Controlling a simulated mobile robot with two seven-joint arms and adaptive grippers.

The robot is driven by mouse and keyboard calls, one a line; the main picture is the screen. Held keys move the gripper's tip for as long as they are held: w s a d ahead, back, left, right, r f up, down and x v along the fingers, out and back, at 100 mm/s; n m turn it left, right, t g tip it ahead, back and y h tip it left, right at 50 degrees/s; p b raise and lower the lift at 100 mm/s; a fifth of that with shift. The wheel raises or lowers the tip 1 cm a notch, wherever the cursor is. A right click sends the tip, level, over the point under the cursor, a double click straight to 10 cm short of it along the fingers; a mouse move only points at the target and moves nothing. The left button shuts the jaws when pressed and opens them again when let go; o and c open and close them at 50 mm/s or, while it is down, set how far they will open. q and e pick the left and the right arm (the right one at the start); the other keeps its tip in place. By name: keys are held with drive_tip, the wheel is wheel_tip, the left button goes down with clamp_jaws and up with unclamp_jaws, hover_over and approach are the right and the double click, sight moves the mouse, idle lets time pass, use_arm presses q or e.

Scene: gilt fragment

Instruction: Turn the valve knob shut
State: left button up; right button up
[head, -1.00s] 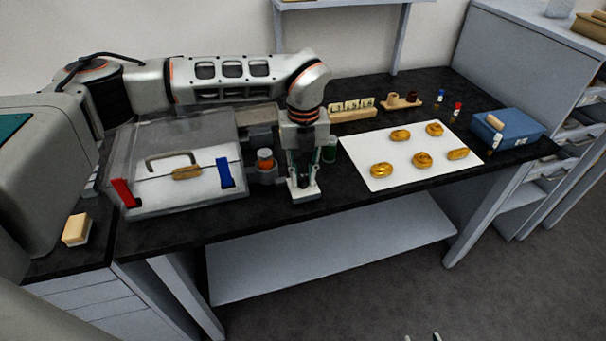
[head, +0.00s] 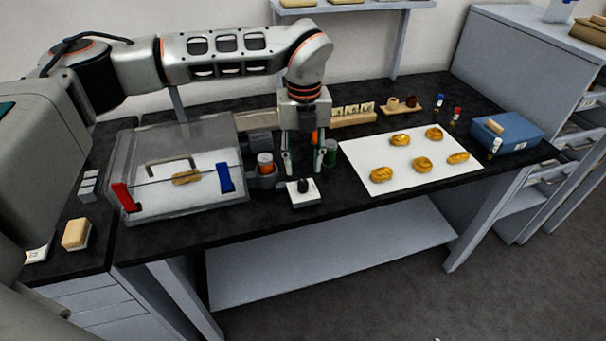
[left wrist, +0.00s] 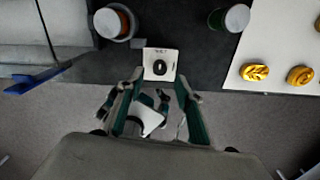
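The valve knob (head: 303,186) is a small black knob on a white square block at the front edge of the black bench. In the left wrist view the knob (left wrist: 160,67) is a dark round shape with a pale mark, with small unreadable lettering beside it on the plate. My left gripper (head: 303,163) is open and empty, its two fingers wide apart above and behind the knob, not touching it. In the left wrist view the open fingers (left wrist: 158,86) point toward the block. My right gripper cannot be made out.
A clear-lidded case (head: 140,205) stands left of the knob, beside an orange-topped jar (head: 265,162). A green jar (head: 330,152) stands behind right. A white sheet (head: 375,158) with several golden pieces lies to the right. A blue box (head: 515,130) sits at the far right.

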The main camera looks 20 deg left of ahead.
sight(303, 182)
use_arm(q)
wheel_tip(303, 182, up, 6)
drive_tip(key=shift+r, duration=0.15)
idle(0.6)
